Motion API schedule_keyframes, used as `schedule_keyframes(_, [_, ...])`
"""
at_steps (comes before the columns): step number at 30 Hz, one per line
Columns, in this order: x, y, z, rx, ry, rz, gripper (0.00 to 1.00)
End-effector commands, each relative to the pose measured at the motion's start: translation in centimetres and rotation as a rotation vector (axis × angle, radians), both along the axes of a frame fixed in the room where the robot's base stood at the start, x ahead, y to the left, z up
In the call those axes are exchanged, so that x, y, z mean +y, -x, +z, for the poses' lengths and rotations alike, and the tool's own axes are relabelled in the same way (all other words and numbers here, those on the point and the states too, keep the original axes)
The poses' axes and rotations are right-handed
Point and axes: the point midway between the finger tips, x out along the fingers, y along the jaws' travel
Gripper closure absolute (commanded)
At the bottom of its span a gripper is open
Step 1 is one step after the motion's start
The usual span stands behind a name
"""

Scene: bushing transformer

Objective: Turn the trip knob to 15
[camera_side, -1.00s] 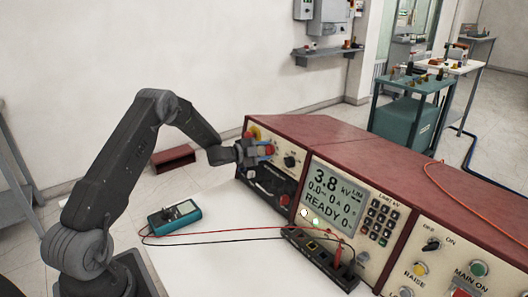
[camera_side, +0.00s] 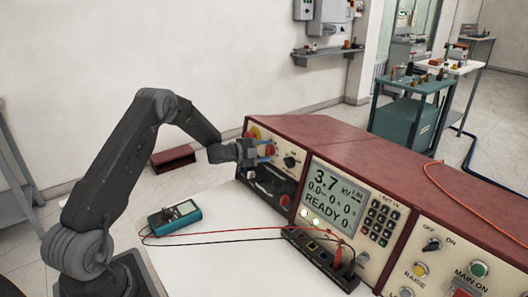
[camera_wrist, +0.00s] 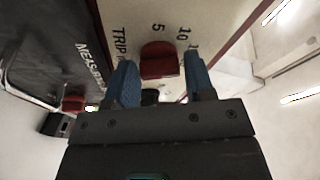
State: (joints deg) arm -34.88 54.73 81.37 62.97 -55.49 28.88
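The trip knob (camera_wrist: 158,62) is red and shows in the wrist view on the cream panel, beside the printed TRIP, 5 and 10 marks and a partly cut-off number. My gripper (camera_wrist: 160,66) has its two blue fingers on either side of the knob, with a small gap showing on each side. It looks open. In the side view my gripper (camera_side: 266,152) is at the left end of the console, close to the panel. A bit of red shows at the fingers there. The knob's pointer direction is not clear.
A black selector knob (camera_side: 290,161) sits right of my gripper. A teal multimeter (camera_side: 174,216) with red and black leads lies on the white table. A second red knob (camera_wrist: 74,103) is at left in the wrist view.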

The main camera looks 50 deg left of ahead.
Motion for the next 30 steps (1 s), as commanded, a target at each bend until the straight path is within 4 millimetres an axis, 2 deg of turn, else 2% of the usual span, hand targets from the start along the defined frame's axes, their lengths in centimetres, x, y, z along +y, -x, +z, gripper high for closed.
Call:
schedule_keyframes(1, [0.0, 0.0, 0.0, 0.000, 0.000, 0.000, 0.46])
schedule_keyframes(5, [0.0, 0.0, 0.0, 0.000, 0.001, 0.000, 0.34])
schedule_keyframes(12, [0.0, 0.1, 0.0, 0.000, 0.001, 0.000, 0.34])
schedule_keyframes(16, [0.2, 0.9, 0.1, 0.001, 0.002, 0.001, 0.34])
schedule_keyframes(20, [0.7, 3.0, 0.5, 0.001, 0.002, 0.002, 0.34])
schedule_keyframes(30, [2.5, 10.2, 1.6, 0.000, 0.000, 0.003, 0.34])
